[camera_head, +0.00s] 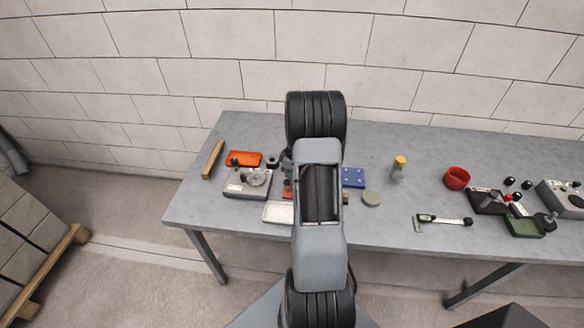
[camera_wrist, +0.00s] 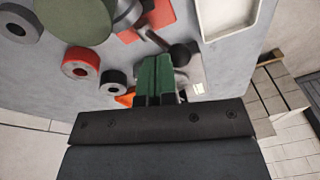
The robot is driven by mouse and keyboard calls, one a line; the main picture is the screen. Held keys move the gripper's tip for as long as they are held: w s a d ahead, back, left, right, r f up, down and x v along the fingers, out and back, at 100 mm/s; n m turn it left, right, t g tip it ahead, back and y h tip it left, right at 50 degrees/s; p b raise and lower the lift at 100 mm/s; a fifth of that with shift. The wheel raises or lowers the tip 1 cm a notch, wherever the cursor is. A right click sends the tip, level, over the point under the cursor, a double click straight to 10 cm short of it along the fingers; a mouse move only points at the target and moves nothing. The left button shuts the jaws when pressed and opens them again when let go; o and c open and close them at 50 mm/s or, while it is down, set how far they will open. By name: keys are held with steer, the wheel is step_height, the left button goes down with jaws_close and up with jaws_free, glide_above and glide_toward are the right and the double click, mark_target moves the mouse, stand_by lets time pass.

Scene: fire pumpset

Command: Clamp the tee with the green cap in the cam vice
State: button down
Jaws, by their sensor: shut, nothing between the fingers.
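My gripper (camera_wrist: 155,82) shows in the wrist view as two dark green fingers side by side, shut and empty, pointing down at the bench. In the head view my own arm hides most of it. A grey device (camera_head: 247,183) with a round disc and dark knob, which looks like the cam vice, sits at the bench's left; in the wrist view the fingers cover much of that area. A dark green round top (camera_wrist: 75,14), possibly the tee's green cap, is at the wrist view's upper left, apart from the fingers. The tee's body cannot be made out.
A wooden bar (camera_head: 213,160) lies left.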

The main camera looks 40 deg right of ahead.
steer(key=d+r+b, duration=0.1)
steer(key=d+r, duration=0.3)
steer(key=r, duration=0.8)
steer(key=shift+s+d+b, duration=0.2)
steer(key=shift+s+b, duration=0.1)
steer(key=shift+s, duration=0.05)
